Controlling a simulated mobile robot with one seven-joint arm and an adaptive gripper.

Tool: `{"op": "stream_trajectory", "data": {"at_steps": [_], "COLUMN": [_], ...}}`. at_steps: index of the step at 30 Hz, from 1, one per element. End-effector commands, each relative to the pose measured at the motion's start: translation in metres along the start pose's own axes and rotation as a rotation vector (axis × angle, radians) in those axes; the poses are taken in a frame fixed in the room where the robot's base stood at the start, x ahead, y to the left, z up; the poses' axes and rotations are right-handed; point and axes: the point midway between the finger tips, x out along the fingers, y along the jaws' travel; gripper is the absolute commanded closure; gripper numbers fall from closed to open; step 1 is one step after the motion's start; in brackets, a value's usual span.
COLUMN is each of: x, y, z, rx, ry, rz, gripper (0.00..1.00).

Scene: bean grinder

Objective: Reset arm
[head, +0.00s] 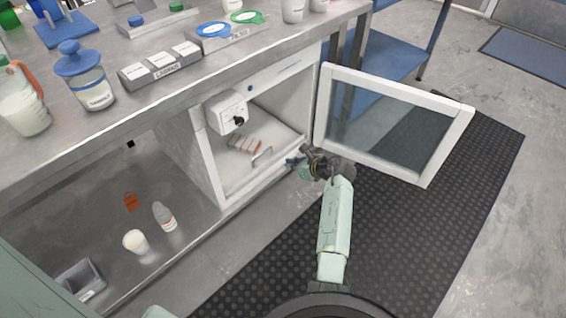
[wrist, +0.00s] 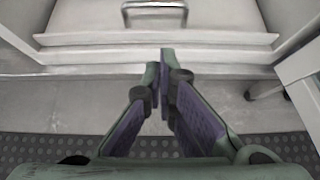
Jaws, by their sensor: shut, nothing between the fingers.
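My gripper (head: 293,161) is at the front of an open white cabinet (head: 213,165) under the bench, near its lower front edge. In the wrist view my gripper (wrist: 164,56) has its fingertips together with nothing between them. The fingertips appear just in front of the cabinet's lower edge. My arm (head: 336,225) reaches forward from the bottom of the head view.
The cabinet's glass door (head: 390,125) stands open to the right of my gripper. Bottles stand on the lower shelf at left. A dark mat (head: 420,200) covers clear floor.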

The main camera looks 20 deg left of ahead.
Motion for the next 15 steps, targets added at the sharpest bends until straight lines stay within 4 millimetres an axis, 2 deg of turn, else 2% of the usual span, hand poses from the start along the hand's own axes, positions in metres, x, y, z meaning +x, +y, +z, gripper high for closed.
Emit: {"op": "stream_trajectory", "data": {"at_steps": [4, 13, 15], "x": [-0.013, -0.015, -0.02], "y": [0.0, 0.0, -0.006], "z": [0.0, 0.0, 0.017], "rx": [0.0, 0.0, 0.018], "ry": [0.0, 0.0, -0.056], "rz": [-0.001, 0.0, -0.024], "gripper": [1.0, 1.0, 1.0]}}
